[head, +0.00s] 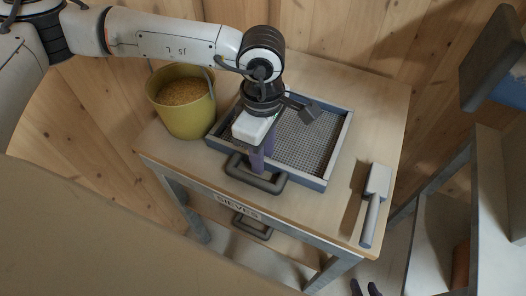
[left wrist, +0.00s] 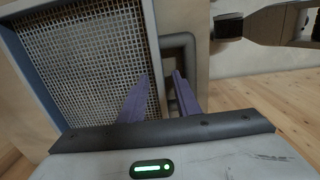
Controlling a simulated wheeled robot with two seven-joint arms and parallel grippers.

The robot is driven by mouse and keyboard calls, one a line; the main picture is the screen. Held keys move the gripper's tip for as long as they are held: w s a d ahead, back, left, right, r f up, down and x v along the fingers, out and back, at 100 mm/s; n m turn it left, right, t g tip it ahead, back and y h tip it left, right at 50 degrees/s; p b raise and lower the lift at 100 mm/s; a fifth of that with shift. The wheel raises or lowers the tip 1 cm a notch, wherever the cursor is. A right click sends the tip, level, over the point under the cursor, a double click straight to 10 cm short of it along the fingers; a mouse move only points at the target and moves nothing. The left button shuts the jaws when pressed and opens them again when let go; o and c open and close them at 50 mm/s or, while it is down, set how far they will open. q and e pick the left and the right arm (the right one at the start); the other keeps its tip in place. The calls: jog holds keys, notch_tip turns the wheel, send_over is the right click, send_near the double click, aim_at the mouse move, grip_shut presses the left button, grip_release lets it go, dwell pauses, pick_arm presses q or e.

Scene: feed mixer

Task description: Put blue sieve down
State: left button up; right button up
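The blue sieve (head: 338,150), a rectangular blue-grey frame with wire mesh and a dark front handle (head: 255,178), appears to lie flat on the wooden table. My left gripper (head: 259,163) is over the sieve's front edge by the handle, purple fingers pointing down. In the left wrist view the left gripper's fingers (left wrist: 161,78) stand apart, with the sieve's rim (left wrist: 152,50) showing between them and the handle (left wrist: 183,40) beside and behind the right finger. I see nothing gripped; contact with the rim or handle is unclear.
A yellow bucket of grain (head: 185,100) stands left of the sieve, close to its side. A scoop (head: 375,198) lies at the table's right edge. A drawer labelled SIEVES (head: 238,208) with a dark handle is in front. Bare tabletop (head: 378,118) lies right of the sieve.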

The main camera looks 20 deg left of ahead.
pick_arm(q)
jog(key=shift+r, duration=0.2)
notch_tip(320, 180, up, 12)
dwell(0.5)
dwell(0.4)
